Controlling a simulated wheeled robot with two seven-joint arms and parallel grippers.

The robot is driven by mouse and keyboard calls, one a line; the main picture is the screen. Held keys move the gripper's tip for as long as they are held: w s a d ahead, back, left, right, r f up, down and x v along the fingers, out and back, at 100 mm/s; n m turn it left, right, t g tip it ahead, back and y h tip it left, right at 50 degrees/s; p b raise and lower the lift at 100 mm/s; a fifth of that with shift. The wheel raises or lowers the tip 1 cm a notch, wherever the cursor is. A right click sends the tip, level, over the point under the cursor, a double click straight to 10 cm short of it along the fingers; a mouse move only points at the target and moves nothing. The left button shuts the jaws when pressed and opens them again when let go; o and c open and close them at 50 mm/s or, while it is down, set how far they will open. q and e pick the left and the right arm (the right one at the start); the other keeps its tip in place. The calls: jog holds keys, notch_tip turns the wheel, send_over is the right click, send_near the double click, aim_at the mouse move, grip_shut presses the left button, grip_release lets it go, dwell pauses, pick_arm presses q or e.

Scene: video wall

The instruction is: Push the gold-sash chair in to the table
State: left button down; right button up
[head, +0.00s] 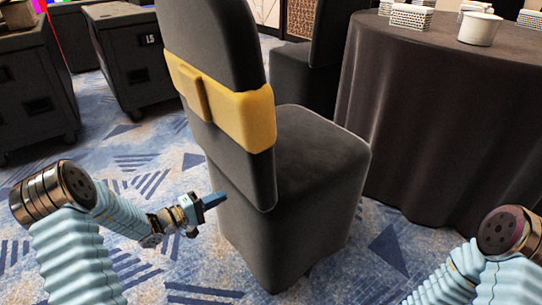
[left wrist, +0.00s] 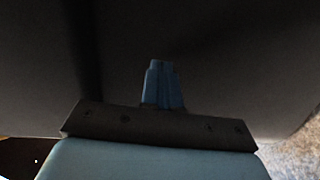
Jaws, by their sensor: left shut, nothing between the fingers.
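The gold-sash chair (head: 305,165) stands in the middle of the head view, in a dark cover, with its back toward me. Its gold sash (head: 240,110) wraps the backrest. The round table (head: 440,120) under a dark cloth stands to its right; how much floor lies between them is partly hidden by the chair. My left gripper (head: 214,200) is shut and empty, its blue fingertips close to the chair's rear left side, below the backrest. In the left wrist view the shut fingers (left wrist: 162,84) face a dark surface that fills the picture; I cannot tell whether they touch it.
A second dark chair (head: 305,75) stands behind the gold-sash chair, beside the table. Black wheeled cases (head: 130,55) stand at the back left. A white pot (head: 479,29) is on the table. Patterned carpet (head: 140,160) is open on the left.

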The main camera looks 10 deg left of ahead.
pick_arm(q)
jog(key=shift+b+x, duration=0.35)
jog(key=shift+x, duration=11.5)
jog(key=v, duration=1)
